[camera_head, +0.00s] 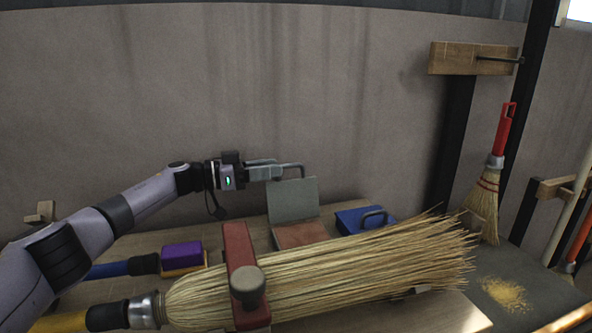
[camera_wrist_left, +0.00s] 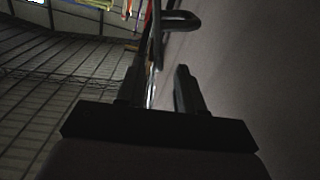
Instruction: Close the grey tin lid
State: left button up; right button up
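The grey tin lid (camera_head: 293,201) stands open, nearly upright, at the back of the bench. The tin's reddish-brown part (camera_head: 300,236) lies in front of its lower edge. A dark bent bar, seemingly the lid's handle, shows by the lid's top edge and ahead of the fingers in the left wrist view (camera_wrist_left: 178,22). My left gripper (camera_head: 272,170) is just above and left of the lid's top edge. Its two fingers are apart with nothing between them in the left wrist view (camera_wrist_left: 165,85). I cannot tell whether it touches the bar. My right gripper is out of view.
A large straw broom (camera_head: 340,270) lies across the bench front, under a red clamp (camera_head: 240,260) with a knob. A blue tin (camera_head: 362,220) with a handle stands right of the grey tin. A purple-topped block (camera_head: 181,255) lies left. The wall (camera_head: 330,90) is close behind.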

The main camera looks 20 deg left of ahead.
aim_at(293, 166)
pick_arm(q)
jog(key=x, duration=0.4)
jog(key=shift+s+b, duration=0.15)
jog(key=shift+b, duration=0.2)
jog(key=shift+b+x, duration=0.35)
jog(key=shift+x, duration=0.8)
grip_shut()
